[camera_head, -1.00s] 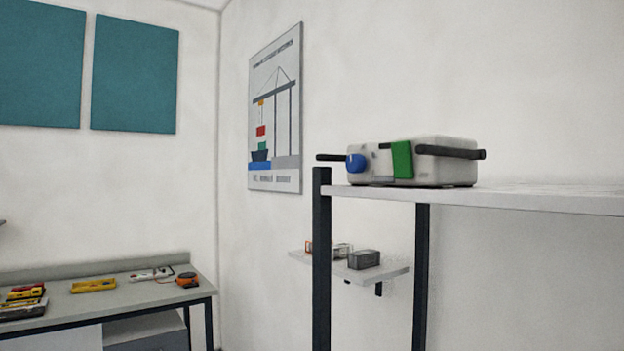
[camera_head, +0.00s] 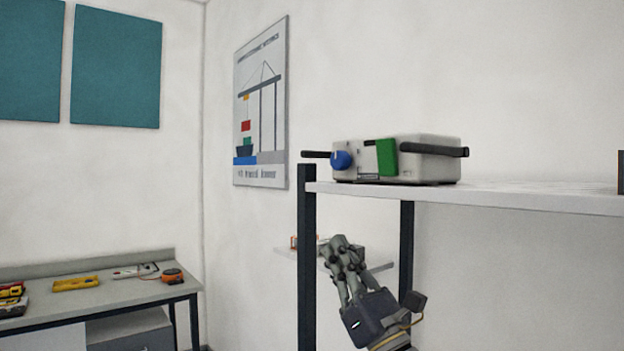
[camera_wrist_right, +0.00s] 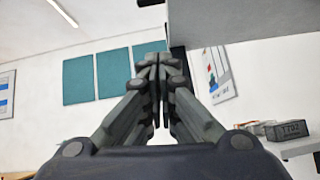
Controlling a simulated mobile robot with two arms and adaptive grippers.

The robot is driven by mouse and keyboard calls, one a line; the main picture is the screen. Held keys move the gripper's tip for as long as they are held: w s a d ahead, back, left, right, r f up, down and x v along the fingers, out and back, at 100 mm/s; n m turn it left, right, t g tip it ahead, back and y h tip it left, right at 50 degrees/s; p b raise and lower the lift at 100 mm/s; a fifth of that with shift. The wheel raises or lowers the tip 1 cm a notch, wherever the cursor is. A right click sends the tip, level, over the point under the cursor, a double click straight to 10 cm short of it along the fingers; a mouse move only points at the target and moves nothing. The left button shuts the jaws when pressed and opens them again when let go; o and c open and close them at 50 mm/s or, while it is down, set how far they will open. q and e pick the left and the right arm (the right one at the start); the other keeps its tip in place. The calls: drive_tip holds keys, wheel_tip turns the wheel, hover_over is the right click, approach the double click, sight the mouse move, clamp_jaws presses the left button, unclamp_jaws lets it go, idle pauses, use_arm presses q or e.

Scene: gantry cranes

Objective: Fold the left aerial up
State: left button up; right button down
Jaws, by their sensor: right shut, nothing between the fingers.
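A white box-shaped device (camera_head: 440,172) with a blue knob (camera_head: 341,160) and a green panel (camera_head: 386,157) sits on a raised shelf. Its left black aerial (camera_head: 316,154) sticks out roughly level past the shelf's left end. The right black aerial (camera_head: 435,149) lies level along the device's side. My right gripper (camera_head: 345,243) is shut and empty, below the shelf and the left aerial, fingers pointing up. In the right wrist view its fingertips (camera_wrist_right: 157,62) are together, below the shelf's underside. My left gripper is not in view.
The shelf (camera_head: 530,197) has dark posts (camera_head: 307,270) close to my right gripper. A small wall shelf (camera_head: 380,268) is partly hidden behind the gripper. A workbench (camera_head: 110,296) with tools stands at the left. A dark object (camera_head: 621,172) shows at the right edge.

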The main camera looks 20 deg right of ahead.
drive_tip(key=n, duration=0.1)
drive_tip(key=r+y, duration=0.1)
drive_tip(key=n, duration=0.1)
drive_tip(key=shift+s+a+r+n+y, duration=0.25)
drive_tip(key=shift+r+n+y, duration=0.05)
drive_tip(key=shift+r+y, duration=0.1)
drive_tip(key=shift+r, duration=0.1)
drive_tip(key=p+x, duration=0.2)
drive_tip(key=x, duration=0.2)
drive_tip(key=p+x, duration=0.2)
drive_tip(key=x, duration=0.2)
drive_tip(key=s+r+p+x, duration=0.1)
drive_tip(key=p+x, duration=0.2)
drive_tip(key=x, duration=0.1)
drive_tip(key=shift+d, duration=0.15)
drive_tip(key=shift+s+d+r+p, duration=0.1)
drive_tip(key=shift+r+p, duration=0.3)
drive_tip(key=shift+r, duration=0.25)
